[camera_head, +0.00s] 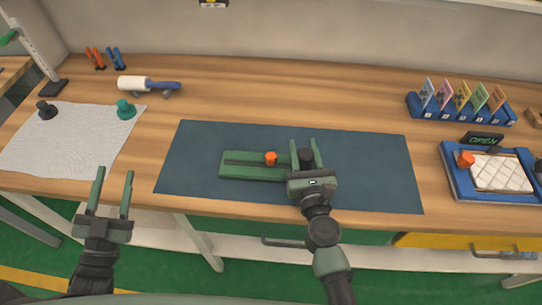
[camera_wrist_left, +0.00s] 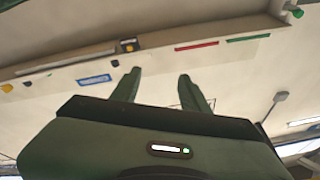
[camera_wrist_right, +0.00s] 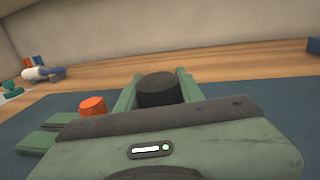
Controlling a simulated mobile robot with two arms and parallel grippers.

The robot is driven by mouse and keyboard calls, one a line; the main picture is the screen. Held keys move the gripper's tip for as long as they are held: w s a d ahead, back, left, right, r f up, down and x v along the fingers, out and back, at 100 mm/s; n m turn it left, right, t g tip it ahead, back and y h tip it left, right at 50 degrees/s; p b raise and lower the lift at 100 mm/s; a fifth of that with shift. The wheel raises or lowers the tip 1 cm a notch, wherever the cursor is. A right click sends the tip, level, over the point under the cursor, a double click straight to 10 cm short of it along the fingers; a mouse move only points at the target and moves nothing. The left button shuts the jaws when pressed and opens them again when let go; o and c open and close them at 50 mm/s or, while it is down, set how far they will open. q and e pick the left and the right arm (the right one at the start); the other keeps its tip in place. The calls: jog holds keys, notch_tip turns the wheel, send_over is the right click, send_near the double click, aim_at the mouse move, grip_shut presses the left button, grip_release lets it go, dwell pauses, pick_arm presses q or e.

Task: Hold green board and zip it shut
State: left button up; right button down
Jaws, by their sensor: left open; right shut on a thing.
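The green board (camera_head: 240,171) lies flat on the dark blue mat (camera_head: 370,150), with a dark slot running along it. An orange knob (camera_head: 271,158) stands on the slot near the board's middle. A black knob (camera_head: 306,157) stands at the board's right end. My right gripper (camera_head: 303,150) is over that end, shut on the black knob (camera_wrist_right: 157,89), with a finger on each side; the gripper hides the board's right end. The orange knob also shows left of it in the right wrist view (camera_wrist_right: 92,106). My left gripper (camera_head: 114,190) is open and empty, in front of the table's left edge, away from the board.
A white cloth (camera_head: 70,145) with a black and a green knob lies at the left. A roller (camera_head: 135,84) and small pliers stand behind it. A card rack (camera_head: 460,108) and a blue tray (camera_head: 465,190) with a quilted pad are at the right. The mat's left part is clear.

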aim_at(270, 161)
pick_arm(q)
jog(key=w+d+f+n+g, duration=0.1)
jog(key=d, duration=0.4)
jog(key=w+d+f+n, duration=0.1)
jog(key=d+f, duration=0.1)
jog(key=d, duration=0.4)
jog(key=w+d+f+n+g, duration=0.1)
jog(key=d+f, duration=0.1)
jog(key=d, duration=0.3)
jog(key=shift+w+d+f+g+h, duration=0.15)
jog(key=shift+w+d+g+h, duration=0.05)
jog(key=shift+g+h, duration=0.1)
jog(key=d+h, duration=0.1)
jog(key=d, duration=0.3)
jog(key=d+f+g+h, duration=0.1)
jog(key=d, duration=0.4)
jog(key=d+m, duration=0.1)
jog(key=d, duration=0.4)
jog(key=shift+s+d+f+g+h, duration=0.15)
jog(key=shift+d+f+g+h, duration=0.15)
jog(key=shift+g+h, duration=0.1)
jog(key=w, duration=0.3)
jog(key=w+d, duration=0.1)
jog(key=w, duration=0.2)
jog(key=w+d, duration=0.1)
jog(key=w, duration=0.3)
jog(key=shift+w+d, duration=0.1)
jog(key=shift+w, duration=0.65)
grip_shut()
